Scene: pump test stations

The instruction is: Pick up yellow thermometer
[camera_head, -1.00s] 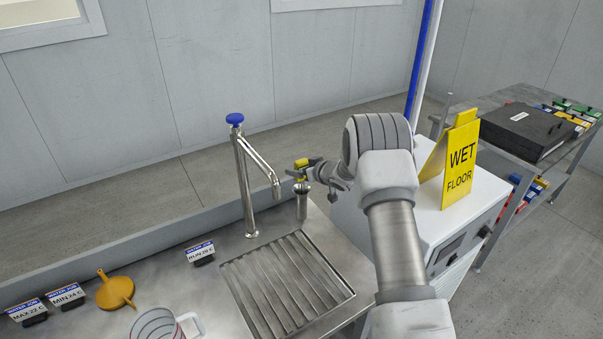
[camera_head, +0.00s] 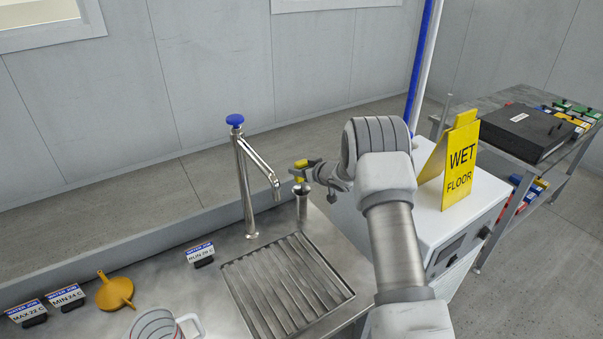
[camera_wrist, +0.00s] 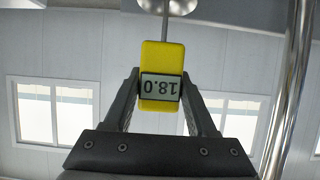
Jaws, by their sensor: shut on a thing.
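The yellow thermometer (camera_wrist: 162,55) is between the two fingers of my gripper (camera_wrist: 161,92) in the wrist view. Its display reads 18.0, upside down in the picture, and a thin metal probe runs from its end toward a round metal rim. My gripper is shut on its body. In the head view the yellow thermometer (camera_head: 300,170) shows small, held by my gripper (camera_head: 306,170) just above a metal cup (camera_head: 302,200) at the sink's back right. The probe's tip is hidden, so I cannot tell how far it sits in the cup.
A metal tap (camera_head: 248,180) with a blue knob stands close left of the cup. A ribbed drainboard (camera_head: 287,285) lies in front. A yellow wet floor sign (camera_head: 459,165) stands on a white cabinet at right.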

